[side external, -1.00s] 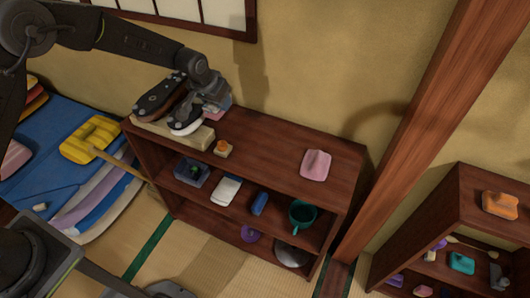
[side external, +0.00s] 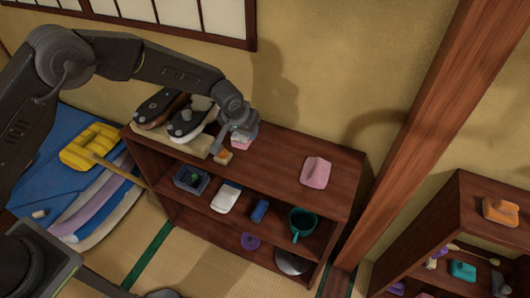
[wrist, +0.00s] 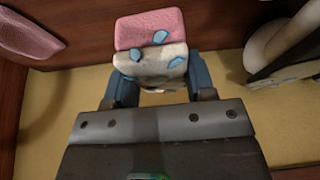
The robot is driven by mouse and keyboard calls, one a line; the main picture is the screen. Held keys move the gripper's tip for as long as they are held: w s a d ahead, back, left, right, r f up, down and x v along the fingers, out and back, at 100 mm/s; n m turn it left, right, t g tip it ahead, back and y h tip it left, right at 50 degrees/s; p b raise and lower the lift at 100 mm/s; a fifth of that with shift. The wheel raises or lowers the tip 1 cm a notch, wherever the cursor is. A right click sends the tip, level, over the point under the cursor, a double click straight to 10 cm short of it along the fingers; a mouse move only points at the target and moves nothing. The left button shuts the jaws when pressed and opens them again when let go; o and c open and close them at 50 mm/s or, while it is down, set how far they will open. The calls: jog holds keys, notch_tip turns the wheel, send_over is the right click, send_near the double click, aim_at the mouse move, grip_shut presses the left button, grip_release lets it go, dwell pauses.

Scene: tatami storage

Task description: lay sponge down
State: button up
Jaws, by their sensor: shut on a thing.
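My gripper (side external: 236,130) is shut on a two-layer sponge, pink on one side and whitish with blue patches on the other. The sponge (side external: 241,143) is over the back left part of the wooden shelf's top (side external: 275,165); I cannot tell whether it touches the wood. In the wrist view the sponge (wrist: 150,48) sticks out past the blue fingers of my gripper (wrist: 160,88), pink layer farthest from me. The gripper hides part of it in the side view.
Dark-and-white shoes (side external: 188,122) on a pale board stand left of the sponge. A pink item (side external: 316,172) lies to the right, with bare wood between. The wall is behind.

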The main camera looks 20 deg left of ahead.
jog(key=d+f, duration=0.1)
jog(key=d, duration=0.1)
jog(key=d+f, duration=0.1)
jog(key=d, duration=0.1)
jog(key=d+f, duration=0.1)
jog(key=d, duration=0.1)
jog(key=shift+w+f, duration=0.35)
jog(key=shift+w, duration=0.05)
jog(key=shift+f, duration=1.75)
jog(key=shift+f, duration=0.15)
jog(key=o, duration=1.1)
jog(key=v, duration=1.3)
jog(key=shift+w+r, duration=0.2)
jog(key=shift+r, duration=0.25)
jog(key=shift+a+r, duration=0.1)
jog(key=shift+a, duration=0.05)
